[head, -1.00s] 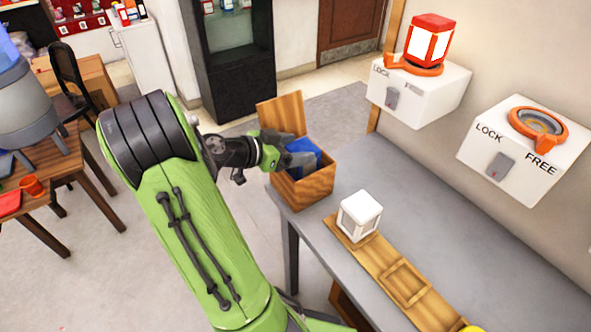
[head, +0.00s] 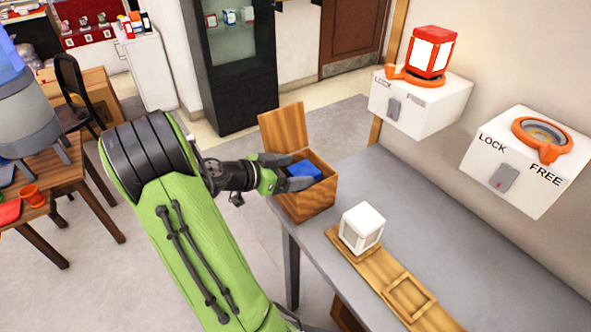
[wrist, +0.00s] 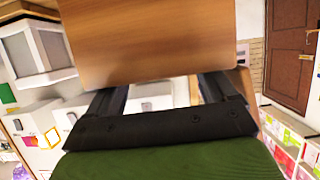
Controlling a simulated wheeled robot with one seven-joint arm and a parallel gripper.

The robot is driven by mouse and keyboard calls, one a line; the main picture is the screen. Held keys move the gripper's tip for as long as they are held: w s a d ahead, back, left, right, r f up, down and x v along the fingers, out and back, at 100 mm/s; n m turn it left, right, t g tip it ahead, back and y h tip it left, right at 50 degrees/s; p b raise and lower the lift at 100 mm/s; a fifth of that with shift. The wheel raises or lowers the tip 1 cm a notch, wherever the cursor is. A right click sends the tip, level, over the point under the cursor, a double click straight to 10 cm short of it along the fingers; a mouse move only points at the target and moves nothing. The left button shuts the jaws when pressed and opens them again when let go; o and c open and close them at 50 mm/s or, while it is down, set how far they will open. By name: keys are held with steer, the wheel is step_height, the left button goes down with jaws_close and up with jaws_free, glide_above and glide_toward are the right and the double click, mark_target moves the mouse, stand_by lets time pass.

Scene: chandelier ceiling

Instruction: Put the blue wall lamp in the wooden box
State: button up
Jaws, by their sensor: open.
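The blue wall lamp (head: 304,169) lies inside the wooden box (head: 306,205), with only its blue top showing above the rim. The box stands at the far left end of the grey table with its lid (head: 284,128) raised. My gripper (head: 294,173) is open, its fingers at the box's left rim beside the lamp.
A white lamp (head: 362,228) stands on a wooden rack (head: 408,296) on the grey table (head: 420,215). A red lamp (head: 431,52) sits in a wall mount marked LOCK. An empty orange-ringed mount (head: 541,135) is to its right. The table's middle is clear.

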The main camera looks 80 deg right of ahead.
steer(key=p+v, duration=0.2)
steer(key=v, duration=0.9)
steer(key=w+a+r+n+t+y, duration=0.1)
steer(key=w+a+n+t+y, duration=0.2)
steer(key=a+n+t, duration=0.35)
steer(key=w+a+n+t+y, duration=0.2)
steer(key=w+a+n+t, duration=0.15)
steer(key=a+n, duration=0.5)
steer(key=s+a+r+n+t+y, duration=0.2)
steer(key=a+n, duration=0.3)
steer(key=a, duration=0.3)
steer(key=s+a+r+n+t+y, duration=0.1)
steer(key=s+a+n+t+y, duration=0.1)
steer(key=a+n, duration=0.4)
steer(key=a+y, duration=0.1)
steer(key=a, duration=0.1)
steer(key=shift+s+a+r, duration=0.25)
steer(key=shift+s+r, duration=0.05)
steer(key=shift+r, duration=0.1)
